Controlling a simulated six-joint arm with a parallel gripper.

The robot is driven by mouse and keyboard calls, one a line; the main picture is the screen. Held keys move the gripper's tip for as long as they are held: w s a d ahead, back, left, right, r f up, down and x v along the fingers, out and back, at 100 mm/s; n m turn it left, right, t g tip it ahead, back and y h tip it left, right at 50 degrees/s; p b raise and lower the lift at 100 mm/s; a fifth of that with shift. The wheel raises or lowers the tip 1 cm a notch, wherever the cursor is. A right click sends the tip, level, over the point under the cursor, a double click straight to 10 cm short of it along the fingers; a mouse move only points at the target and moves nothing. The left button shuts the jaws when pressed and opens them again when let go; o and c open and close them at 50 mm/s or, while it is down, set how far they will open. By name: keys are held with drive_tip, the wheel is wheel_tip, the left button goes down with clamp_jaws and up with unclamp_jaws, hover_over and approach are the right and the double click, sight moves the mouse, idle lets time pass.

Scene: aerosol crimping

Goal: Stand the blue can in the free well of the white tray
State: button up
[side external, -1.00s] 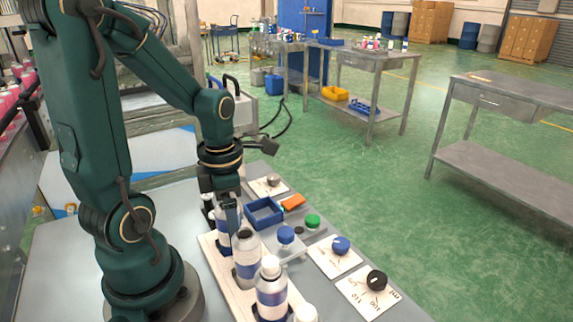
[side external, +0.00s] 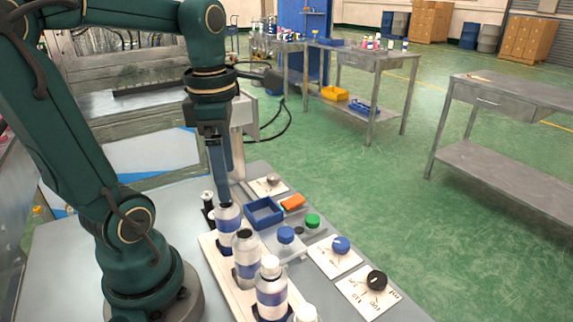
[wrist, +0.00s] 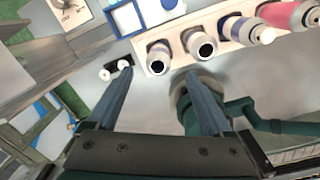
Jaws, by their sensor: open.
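The blue can (side external: 228,226), silver with a blue band, stands upright at the far end of the white tray (side external: 213,262), its base apparently in the end well. Its open top also shows in the wrist view (wrist: 158,58). My gripper (side external: 222,197) is open and empty just above this can, with the fingers apart in the wrist view (wrist: 159,72). Several other cans stand in a row along the tray, including an open-topped one (side external: 246,258) beside it and a white-capped one (side external: 271,290) nearer the camera. The well floors are hidden.
A small black holder (side external: 209,216) with white-topped parts stands left of the tray's far end. A blue bin (side external: 264,211) and a clear tray with blue and green caps (side external: 286,234) lie to the right. Cards with knobs (side external: 341,245) line the bench's right edge.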

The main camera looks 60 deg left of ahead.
drive_tip(key=d+m+t, duration=0.1)
drive_tip(key=d+m, duration=0.1)
drive_tip(key=m, duration=0.6)
drive_tip(key=d+m+t, duration=0.1)
drive_tip(key=d+m, duration=0.1)
drive_tip(key=m, duration=0.6)
drive_tip(key=d+f+m+t, duration=0.1)
drive_tip(key=d+m+t, duration=0.1)
drive_tip(key=m, duration=0.5)
drive_tip(key=shift+w+d+m, duration=0.15)
drive_tip(key=shift+d+m, duration=0.15)
drive_tip(key=shift+m, duration=0.1)
drive_tip(key=m, duration=0.2)
drive_tip(key=d+m, duration=0.1)
drive_tip(key=m, duration=0.1)
drive_tip(key=m+t, duration=0.1)
drive_tip(key=m, duration=0.2)
drive_tip(key=shift+d, duration=0.35)
